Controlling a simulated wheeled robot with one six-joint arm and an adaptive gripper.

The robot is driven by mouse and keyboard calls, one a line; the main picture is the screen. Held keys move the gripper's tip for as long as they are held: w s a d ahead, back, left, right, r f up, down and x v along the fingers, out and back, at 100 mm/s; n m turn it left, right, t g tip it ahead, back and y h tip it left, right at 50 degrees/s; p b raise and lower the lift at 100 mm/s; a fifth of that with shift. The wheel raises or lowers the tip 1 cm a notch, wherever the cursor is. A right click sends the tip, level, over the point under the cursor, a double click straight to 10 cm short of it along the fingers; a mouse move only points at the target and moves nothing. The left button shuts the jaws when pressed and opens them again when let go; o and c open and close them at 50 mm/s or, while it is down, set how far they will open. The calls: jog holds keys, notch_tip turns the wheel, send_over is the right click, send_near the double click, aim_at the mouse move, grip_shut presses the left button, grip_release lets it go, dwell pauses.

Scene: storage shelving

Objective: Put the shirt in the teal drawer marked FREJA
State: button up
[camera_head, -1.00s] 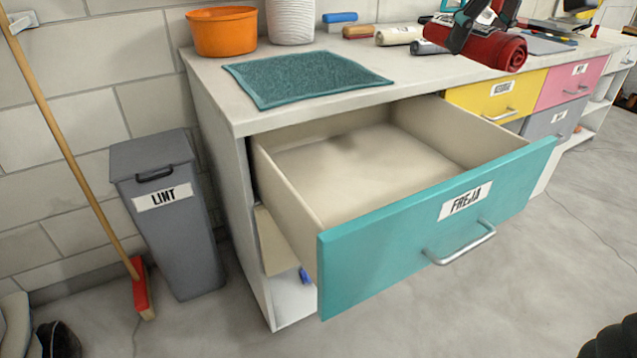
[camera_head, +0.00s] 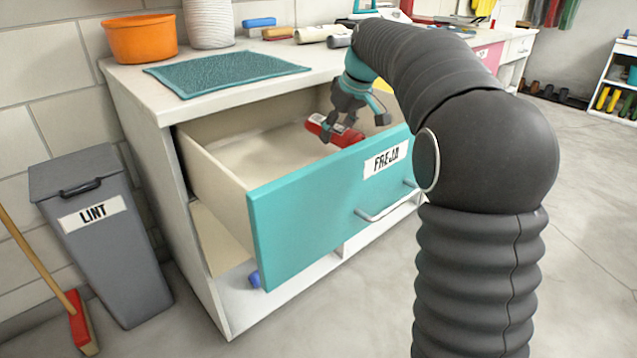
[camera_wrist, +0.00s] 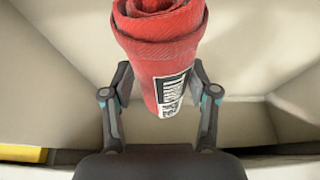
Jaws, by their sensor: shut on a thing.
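The shirt is a red rolled cloth (camera_head: 335,131) with a white printed label, held inside the opening of the pulled-out teal drawer marked FREJA (camera_head: 320,190). My gripper (camera_head: 345,112) is shut on it. In the wrist view the red roll (camera_wrist: 160,50) sits between the two fingers of my gripper (camera_wrist: 160,95), with the pale drawer interior around it. The drawer's bare floor shows to the left of the roll. I cannot tell whether the roll touches the floor. The drawer's right end is partly hidden behind my arm.
A teal mat (camera_head: 225,72), an orange bowl (camera_head: 140,38) and a white ribbed pot (camera_head: 209,24) stand on the countertop. A grey LINT bin (camera_head: 95,230) and a broom (camera_head: 45,270) are at the left. Open floor lies in front of the drawer.

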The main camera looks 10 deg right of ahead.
jog(key=shift+w+d+f, duration=0.1)
jog(key=shift+w+f, duration=0.05)
jog(key=shift+f, duration=0.35)
jog(key=shift+a+f, duration=0.15)
jog(key=shift+a, duration=0.15)
jog(key=s+a, duration=0.3)
jog(key=a, duration=0.1)
jog(key=s+a, duration=0.3)
jog(key=a, duration=0.2)
jog(key=s+a+b, duration=0.1)
jog(key=s+a, duration=0.3)
jog(key=a, duration=0.1)
jog(key=shift+f+b, duration=0.4)
jog(key=shift+f, duration=1.3)
jog(key=shift+f, duration=0.2)
jog(key=o, duration=1.4)
